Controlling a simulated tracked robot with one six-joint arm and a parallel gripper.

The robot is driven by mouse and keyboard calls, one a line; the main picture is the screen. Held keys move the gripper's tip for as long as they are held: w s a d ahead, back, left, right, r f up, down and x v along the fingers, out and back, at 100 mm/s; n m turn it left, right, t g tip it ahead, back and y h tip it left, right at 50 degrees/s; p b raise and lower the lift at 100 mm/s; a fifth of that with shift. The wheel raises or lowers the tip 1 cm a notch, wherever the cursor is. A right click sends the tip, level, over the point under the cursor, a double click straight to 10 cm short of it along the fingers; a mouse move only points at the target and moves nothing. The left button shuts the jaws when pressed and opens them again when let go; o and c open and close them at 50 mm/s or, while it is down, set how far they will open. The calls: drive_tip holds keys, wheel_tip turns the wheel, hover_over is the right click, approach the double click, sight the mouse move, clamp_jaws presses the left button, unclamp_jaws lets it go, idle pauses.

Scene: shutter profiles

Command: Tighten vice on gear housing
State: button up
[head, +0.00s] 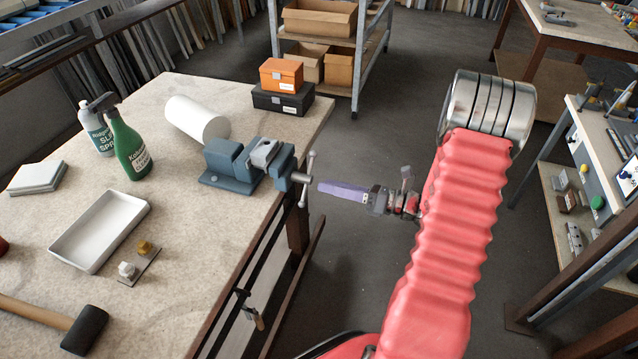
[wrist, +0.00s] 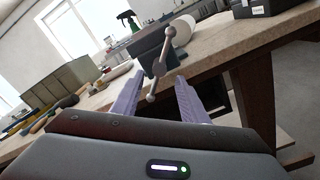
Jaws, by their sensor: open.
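A blue-grey bench vice (head: 240,162) stands at the right edge of the bench. A light metal block, perhaps the gear housing (head: 264,152), sits between its jaws. The vice's steel handle bar (head: 306,178) hangs off the front of its screw, over the bench edge, close to upright but tilted. My gripper (head: 322,187) is just right of the handle in the head view, apart from it. In the wrist view my gripper (wrist: 153,88) is open, with its two lilac fingers on either side of the handle (wrist: 161,66). I cannot tell whether they touch it.
The bench (head: 190,262) also holds a white roll (head: 197,118), a green spray bottle (head: 127,140), a white tray (head: 99,230), a mallet (head: 60,322) and orange and black boxes (head: 281,76). The floor right of the bench is open. A shelf rack (head: 325,40) stands behind.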

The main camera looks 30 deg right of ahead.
drive_tip(key=v, duration=0.6)
drive_tip(key=shift+s, duration=0.15)
idle(0.8)
